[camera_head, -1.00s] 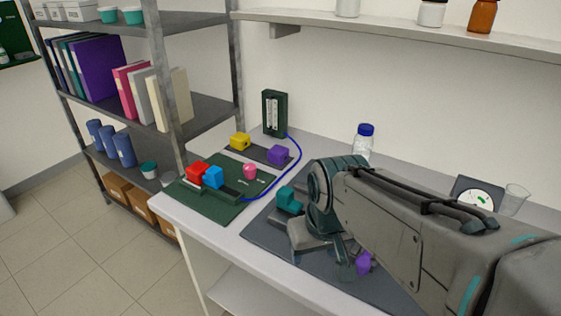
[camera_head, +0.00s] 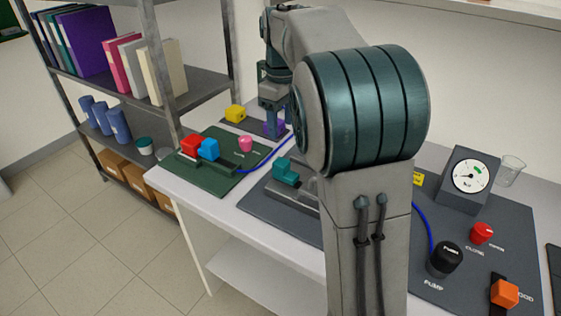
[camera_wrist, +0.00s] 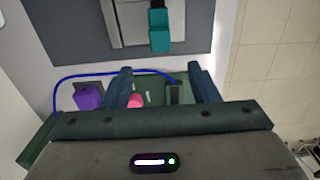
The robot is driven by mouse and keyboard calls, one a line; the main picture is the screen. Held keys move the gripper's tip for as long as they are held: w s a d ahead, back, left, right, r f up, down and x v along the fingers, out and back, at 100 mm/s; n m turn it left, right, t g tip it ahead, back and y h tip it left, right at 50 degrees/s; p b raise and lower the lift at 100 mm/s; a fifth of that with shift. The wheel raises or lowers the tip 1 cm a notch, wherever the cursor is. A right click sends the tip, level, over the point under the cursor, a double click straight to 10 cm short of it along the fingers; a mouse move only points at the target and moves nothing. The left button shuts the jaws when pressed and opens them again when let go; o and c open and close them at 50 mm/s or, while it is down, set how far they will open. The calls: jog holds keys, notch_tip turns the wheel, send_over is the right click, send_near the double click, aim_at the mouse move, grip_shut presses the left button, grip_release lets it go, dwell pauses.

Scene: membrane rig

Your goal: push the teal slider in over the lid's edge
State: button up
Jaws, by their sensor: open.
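The teal slider (camera_head: 287,172) sits on a low grey block (camera_head: 293,193), at the left end of the dark mat, in the head view. In the wrist view the teal slider (camera_wrist: 159,38) is at the top, with part of the grey block (camera_wrist: 122,20) beside it. My gripper (camera_head: 272,108) is open, behind the slider and close to the purple block at the back of the bench in the head view. In the wrist view the two fingers of my gripper (camera_wrist: 163,86) are spread apart, away from the slider. The lid's edge cannot be made out clearly.
A green board (camera_head: 215,178) carries red (camera_head: 190,145), blue (camera_head: 208,149) and pink (camera_head: 245,144) parts. A yellow block (camera_head: 235,114) and the purple block (camera_head: 274,128) stand behind it. A gauge box (camera_head: 468,180) and pump panel are at right. My arm hides the middle bench.

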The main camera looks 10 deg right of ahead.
aim_at(281, 161)
notch_tip(281, 161, down, 12)
jog(key=shift+f, duration=0.25)
